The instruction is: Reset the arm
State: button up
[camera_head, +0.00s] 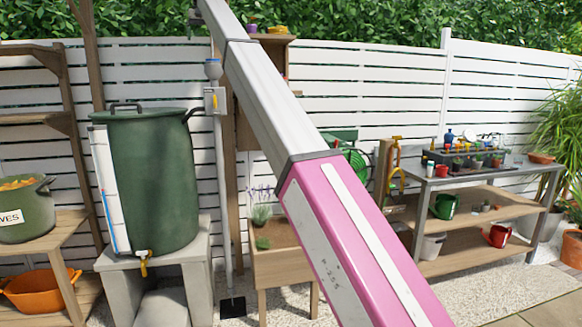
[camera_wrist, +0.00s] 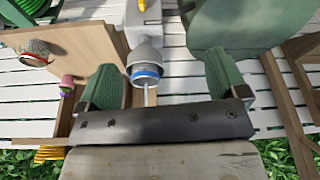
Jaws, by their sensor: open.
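My arm (camera_head: 262,90) crosses the head view from the lower right up to the top left, with a pink lower part and a white upper part. Its end runs out of that view at the top, so the gripper is not clearly seen there. In the wrist view my gripper (camera_wrist: 162,80) is open, with two green ribbed fingers wide apart and nothing held between them. A grey rain-gauge-like cup with a blue band (camera_wrist: 147,72) shows between the fingers, apparently beyond them. The same cup (camera_head: 213,69) tops a pipe in the head view.
A green water barrel (camera_head: 152,180) stands on a concrete stand at left. A wooden shelf with a green pot (camera_head: 25,215) and an orange pot (camera_head: 40,290) is far left. A potting bench (camera_head: 490,172) holds pots at right. A white fence (camera_head: 380,80) runs behind.

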jog(key=w+d+f, duration=0.1)
jog(key=d+f, duration=0.5)
jog(key=f, duration=0.8)
jog(key=d+f+m+g, duration=0.1)
jog(key=d+f, duration=0.6)
jog(key=f, duration=0.8)
jog(key=w+d+f, duration=0.1)
jog(key=d+f, duration=0.5)
jog(key=f, duration=0.8)
jog(key=s+d+f+m, duration=0.1)
jog(key=s+d+f, duration=0.35)
jog(key=f, duration=0.45)
jog(key=s+d+f+h, duration=0.1)
jog(key=s+d+f, duration=0.2)
jog(key=d+f, duration=0.4)
jog(key=s+d+f+m, duration=0.1)
jog(key=s+d+f, duration=0.3)
jog(key=f, duration=0.6)
jog(key=s+d+f, duration=0.6)
jog(key=s+f, duration=0.2)
jog(key=s, duration=0.2)
jog(key=s+d+f+m+g, duration=0.1)
jog(key=s+d+f, duration=0.6)
jog(key=s, duration=0.3)
jog(key=s+d+f+g, duration=0.1)
jog(key=s+d+f, duration=0.5)
jog(key=s+f, duration=0.3)
jog(key=shift+s+d+m, duration=0.3)
jog(key=shift+s, duration=0.4)
